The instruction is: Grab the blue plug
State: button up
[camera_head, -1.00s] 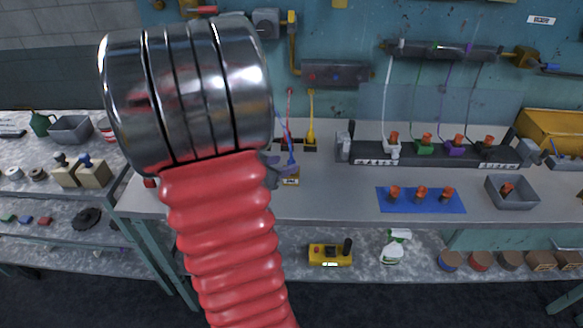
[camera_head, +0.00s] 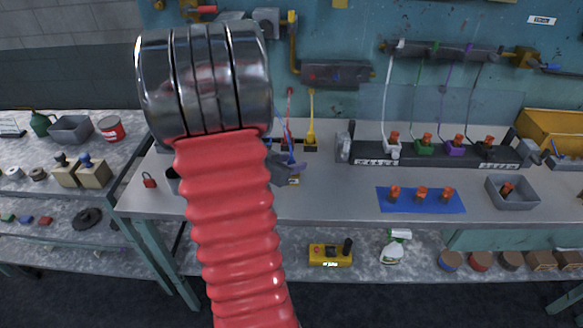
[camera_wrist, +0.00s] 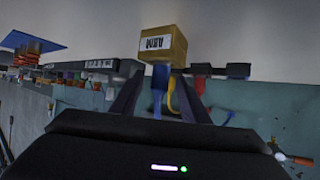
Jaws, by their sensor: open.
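The blue plug (camera_head: 289,143) stands upright at the small yellow labelled block on the bench, partly hidden by my gripper. It also shows in the wrist view (camera_wrist: 158,82), against the block (camera_wrist: 163,44), with a yellow plug (camera_wrist: 172,98) close beside it. My gripper (camera_head: 290,170) is just by the block in the head view, mostly behind my red arm. In the wrist view its two dark fingers (camera_wrist: 160,100) are apart, with the blue plug showing between them. I cannot tell whether a finger touches it.
A yellow plug (camera_head: 311,125) and a red one stand behind on the bench. To the right are a dark rack (camera_head: 435,153) with coloured plugs, a blue mat (camera_head: 436,207) with several orange-topped pieces, and a grey tray (camera_head: 517,205).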

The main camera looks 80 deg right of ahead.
jog(key=shift+c, duration=0.5)
grip_shut()
